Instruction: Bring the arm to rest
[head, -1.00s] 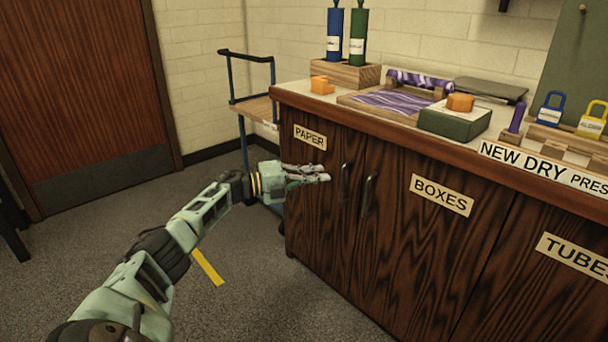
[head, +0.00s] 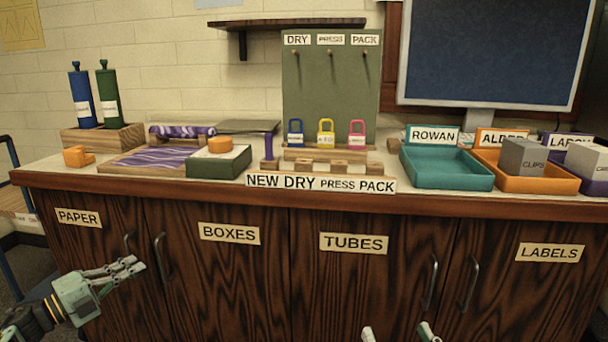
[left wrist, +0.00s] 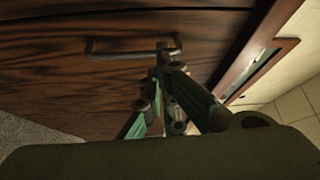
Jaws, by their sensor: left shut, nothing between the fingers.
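My left gripper (head: 134,266) is in front of the PAPER and BOXES cabinet doors at the lower left of the head view. It is shut and empty, with its fingers pointing right, below the counter edge and near the door handles. In the left wrist view its fingers (left wrist: 165,85) come together in front of a dark wood door with a handle (left wrist: 130,50). I cannot tell whether they touch it. Two fingertips of my right gripper (head: 398,333) show at the bottom edge of the head view, spread apart with nothing seen between them; the rest is out of frame.
The counter (head: 330,202) runs across the view above the cabinet doors. It bears a green box (head: 220,165), blue and green tubes, padlocks, a teal tray (head: 446,180) and an orange tray (head: 560,185). A cart (head: 15,200) stands at the far left.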

